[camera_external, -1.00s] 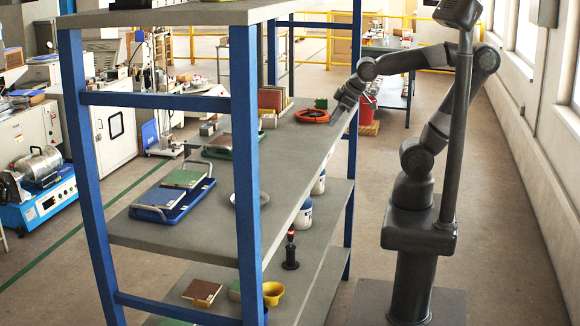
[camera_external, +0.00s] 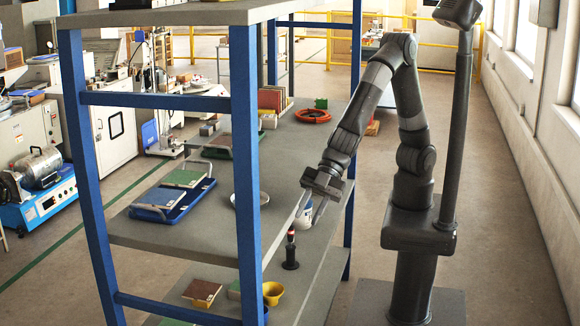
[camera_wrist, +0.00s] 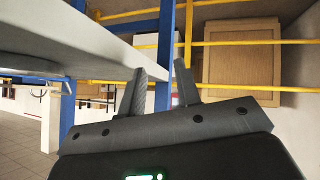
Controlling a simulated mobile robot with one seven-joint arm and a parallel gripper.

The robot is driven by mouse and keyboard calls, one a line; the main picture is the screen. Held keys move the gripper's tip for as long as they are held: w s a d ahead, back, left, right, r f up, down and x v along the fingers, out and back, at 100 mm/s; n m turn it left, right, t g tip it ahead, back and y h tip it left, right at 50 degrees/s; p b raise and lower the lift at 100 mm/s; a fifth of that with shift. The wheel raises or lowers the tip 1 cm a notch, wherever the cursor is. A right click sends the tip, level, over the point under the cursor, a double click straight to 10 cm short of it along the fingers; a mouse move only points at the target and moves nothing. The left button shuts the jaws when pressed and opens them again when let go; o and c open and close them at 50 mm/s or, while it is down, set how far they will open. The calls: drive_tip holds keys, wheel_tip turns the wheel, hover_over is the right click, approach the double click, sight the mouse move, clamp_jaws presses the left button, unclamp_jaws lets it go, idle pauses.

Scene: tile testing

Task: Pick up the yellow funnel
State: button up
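The yellow funnel (camera_external: 273,292) is on the lower shelf (camera_external: 322,290) of the blue-framed rack, near its front edge, in the external view. A blue post hides part of its left side. My gripper (camera_external: 308,218) is at the edge of the middle shelf, above and to the right of the funnel and well apart from it. In the wrist view my gripper (camera_wrist: 160,68) has its two fingers apart with nothing held between them. The funnel does not show in the wrist view.
The middle shelf (camera_external: 200,240) lies above the funnel's level. A dark tool with a red top (camera_external: 291,250) stands behind the funnel. A brown tile (camera_external: 202,291) lies to its left.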

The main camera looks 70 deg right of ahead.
drive_tip(key=s+a+f+n+g, duration=0.2)
drive_tip(key=s+a+f, duration=0.25)
drive_tip(key=s, duration=0.25)
drive_tip(key=n+t+h, duration=0.4)
drive_tip(key=n+h, duration=0.1)
drive_tip(key=n, duration=0.1)
approach(282, 288)
drive_tip(key=shift+x, duration=5.1)
clamp_jaws()
